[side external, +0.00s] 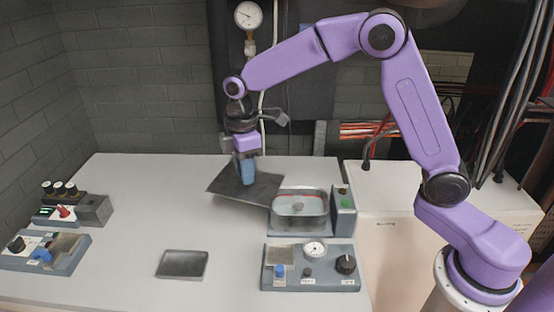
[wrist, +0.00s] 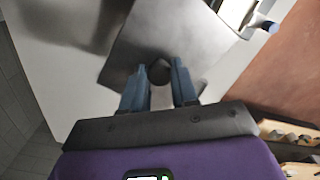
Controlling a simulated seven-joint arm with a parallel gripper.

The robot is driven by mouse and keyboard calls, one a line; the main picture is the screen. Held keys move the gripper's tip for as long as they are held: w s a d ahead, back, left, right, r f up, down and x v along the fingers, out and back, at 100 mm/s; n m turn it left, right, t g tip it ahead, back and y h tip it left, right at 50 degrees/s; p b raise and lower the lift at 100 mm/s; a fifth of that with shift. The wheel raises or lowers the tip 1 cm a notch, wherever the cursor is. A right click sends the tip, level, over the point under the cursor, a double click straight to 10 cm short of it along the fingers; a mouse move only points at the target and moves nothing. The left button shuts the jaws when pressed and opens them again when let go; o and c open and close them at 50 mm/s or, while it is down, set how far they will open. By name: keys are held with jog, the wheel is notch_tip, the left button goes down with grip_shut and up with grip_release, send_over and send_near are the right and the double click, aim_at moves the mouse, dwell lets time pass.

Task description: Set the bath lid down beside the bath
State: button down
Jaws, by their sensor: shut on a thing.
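The bath lid (side external: 233,188) is a dark grey flat plate, held by my gripper (side external: 245,180) just left of the bath. My gripper's blue fingers point down and are shut on the knob at the lid's middle. The lid looks slightly tilted and its right corner is close to the bath's left edge. I cannot tell whether it touches the table. In the wrist view the lid (wrist: 180,45) spreads out beyond the fingers (wrist: 160,88), with the dark round knob between them. The bath (side external: 300,209) is open, a grey basin with clear liquid and a red line inside.
A control panel (side external: 310,267) with a gauge and knobs stands in front of the bath. A small dark pad (side external: 183,264) lies at the front of the white table (side external: 130,215). More control boxes (side external: 45,250) stand at the far left. The table between is clear.

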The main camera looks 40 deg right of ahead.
jog(key=shift+m, duration=0.8)
jog(key=shift+w+a+f, duration=0.6)
jog(key=shift+w+f, duration=0.6)
jog(key=shift+f, duration=0.75)
jog(key=shift+w+a+f, duration=0.65)
jog(key=shift+w+f, duration=0.5)
jog(key=shift+f, duration=0.8)
jog(key=shift+w+a+f, duration=0.6)
jog(key=shift+w+f, duration=0.6)
jog(key=shift+f, duration=0.75)
jog(key=shift+f, duration=1.2)
jog(key=c, duration=0.8)
grip_release()
notch_tip(320, 180, up, 17)
jog(key=shift+r, duration=0.2)
